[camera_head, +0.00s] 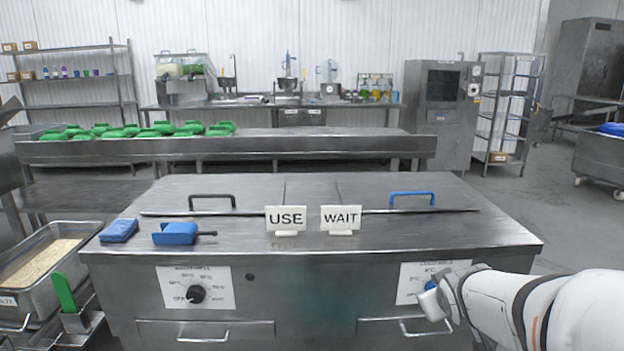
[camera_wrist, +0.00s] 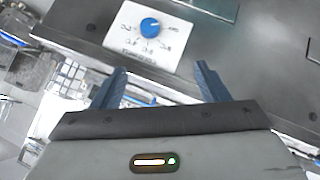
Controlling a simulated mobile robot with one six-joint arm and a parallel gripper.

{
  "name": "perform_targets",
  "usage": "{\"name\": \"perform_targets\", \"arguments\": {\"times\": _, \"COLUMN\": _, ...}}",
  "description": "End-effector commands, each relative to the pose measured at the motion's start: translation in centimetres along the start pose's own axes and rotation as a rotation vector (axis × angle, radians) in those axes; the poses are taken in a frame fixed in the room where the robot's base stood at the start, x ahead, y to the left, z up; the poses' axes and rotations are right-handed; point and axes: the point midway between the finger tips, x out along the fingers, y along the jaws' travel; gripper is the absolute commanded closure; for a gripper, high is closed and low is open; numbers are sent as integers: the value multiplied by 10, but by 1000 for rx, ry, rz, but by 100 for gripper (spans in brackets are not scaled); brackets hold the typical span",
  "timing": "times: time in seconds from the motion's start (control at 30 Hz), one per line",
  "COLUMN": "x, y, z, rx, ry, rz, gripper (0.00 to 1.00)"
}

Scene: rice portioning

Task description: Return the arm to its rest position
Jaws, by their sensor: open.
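My white arm (camera_head: 530,305) reaches in from the lower right in the head view, its end close to the front of the steel cooker by the right control panel. In the wrist view my gripper (camera_wrist: 161,68) is open, its two dark blue fingers apart with nothing between them. A blue dial (camera_wrist: 151,27) on a white label lies beyond the fingertips, apart from them. In the head view my arm's end partly covers this label (camera_head: 408,287), and the gripper's fingers are hard to make out.
A tray of rice (camera_head: 22,304) stands at left. A drawer handle (camera_head: 425,333) is below my arm's end.

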Motion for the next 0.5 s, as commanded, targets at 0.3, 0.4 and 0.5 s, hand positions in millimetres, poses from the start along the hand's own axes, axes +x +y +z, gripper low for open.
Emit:
{"name": "perform_targets", "arguments": {"times": 0.3, "x": -139, "y": -34, "z": -13, "rx": 216, "ry": -323, "rz": -197, "gripper": 32}}
{"name": "perform_targets", "arguments": {"times": 0.4, "x": -176, "y": -47, "z": -10, "rx": 261, "ry": -419, "rz": -253, "gripper": 32}}
{"name": "perform_targets", "arguments": {"times": 0.5, "x": -203, "y": -56, "z": -6, "rx": 292, "ry": -493, "rz": -295, "gripper": 32}}
